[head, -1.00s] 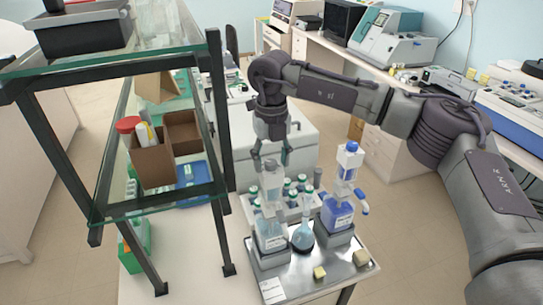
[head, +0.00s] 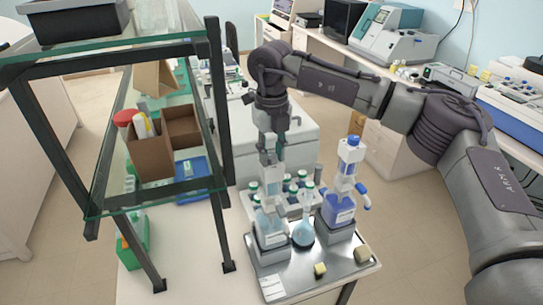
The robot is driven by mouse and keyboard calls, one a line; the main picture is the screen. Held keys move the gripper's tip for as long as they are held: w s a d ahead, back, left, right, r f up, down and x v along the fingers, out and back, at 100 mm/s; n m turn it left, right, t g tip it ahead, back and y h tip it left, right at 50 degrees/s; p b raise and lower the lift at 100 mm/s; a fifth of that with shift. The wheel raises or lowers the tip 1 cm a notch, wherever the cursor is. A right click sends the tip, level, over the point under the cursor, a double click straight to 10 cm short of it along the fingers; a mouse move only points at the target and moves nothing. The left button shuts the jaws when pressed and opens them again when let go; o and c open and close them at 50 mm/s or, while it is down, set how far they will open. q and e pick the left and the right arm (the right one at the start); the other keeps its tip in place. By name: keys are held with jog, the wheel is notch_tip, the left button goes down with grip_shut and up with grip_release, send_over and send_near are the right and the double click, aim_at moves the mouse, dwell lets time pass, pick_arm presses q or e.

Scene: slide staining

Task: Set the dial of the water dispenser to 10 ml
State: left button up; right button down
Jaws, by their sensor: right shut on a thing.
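A bottle-top dispenser with clear, pale blue liquid (head: 271,227), seemingly the water dispenser, stands upright on a grey block at the left of the metal tray (head: 318,273). My right gripper (head: 271,158) points down at its upper body and is shut on it. The fingers cover much of that part, and the dial and its setting are too small and hidden to read. A second dispenser with blue liquid and a blue cap (head: 338,208) stands to the right, apart from the gripper. My left gripper is not in view.
A round flask with pale blue liquid (head: 303,234) stands between the dispensers. Several capped bottles (head: 291,187) stand in a rack behind. A glass-shelved rack (head: 218,125) rises close on the left. Two small yellowish blocks lie at the tray's front, one being this block (head: 320,270).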

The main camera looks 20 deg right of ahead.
aim_at(273, 156)
jog(key=n+b, duration=0.2)
jog(key=n, duration=0.1)
jog(key=shift+f, duration=0.1)
jog(key=shift+w+d+n+b, duration=0.1)
jog(key=shift+n+b, duration=0.75)
jog(key=shift+n, duration=1.25)
jog(key=c, duration=0.8)
grip_release()
jog(key=shift+c, duration=0.2)
notch_tip(273, 156, up, 12)
